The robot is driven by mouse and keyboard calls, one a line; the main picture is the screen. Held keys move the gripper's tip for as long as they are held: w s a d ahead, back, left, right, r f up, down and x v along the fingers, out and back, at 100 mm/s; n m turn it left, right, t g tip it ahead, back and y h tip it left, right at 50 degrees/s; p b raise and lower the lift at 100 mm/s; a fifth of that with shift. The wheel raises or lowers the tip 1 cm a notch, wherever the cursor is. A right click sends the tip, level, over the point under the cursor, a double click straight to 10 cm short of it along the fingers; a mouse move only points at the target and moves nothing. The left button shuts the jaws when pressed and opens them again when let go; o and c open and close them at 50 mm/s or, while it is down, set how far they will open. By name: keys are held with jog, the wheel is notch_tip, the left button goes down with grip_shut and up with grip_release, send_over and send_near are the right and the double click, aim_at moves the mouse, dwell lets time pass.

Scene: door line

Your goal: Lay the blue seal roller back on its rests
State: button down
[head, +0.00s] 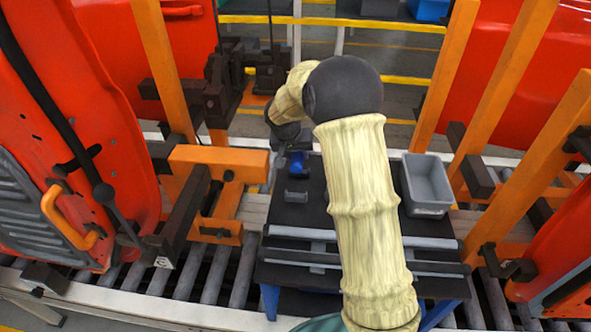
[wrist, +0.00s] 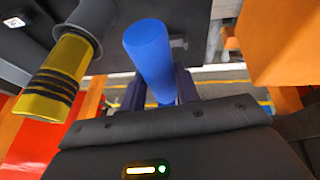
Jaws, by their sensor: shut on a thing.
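The blue seal roller (head: 297,162) shows as a small blue piece under my gripper in the head view. In the wrist view it is a smooth blue cylinder (wrist: 150,50) between the two dark fingers. My gripper (wrist: 160,90) is shut on it. In the head view my gripper (head: 292,158) is over the far left part of the dark cart top (head: 320,205), partly hidden by my wrist. A small grey bracket (head: 296,194), which looks like a rest, stands on the cart just nearer than the roller. I cannot tell whether the roller touches anything below.
A grey open bin (head: 427,182) stands on the cart's right side. Orange posts and a fixture (head: 215,170) stand close at the left, with red doors beyond. A yellow-and-black banded cylinder (wrist: 55,80) in a grey collar shows left in the wrist view.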

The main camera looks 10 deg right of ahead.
jog(key=shift+w, duration=0.3)
jog(key=shift+s+r, duration=0.1)
jog(key=shift+s, duration=0.05)
jog(key=shift+f+p, duration=0.65)
jog(key=shift+f, duration=1.9)
notch_tip(320, 180, down, 4)
jog(key=shift+r+p, duration=0.1)
jog(key=shift+p, duration=0.4)
jog(key=shift+f, duration=0.4)
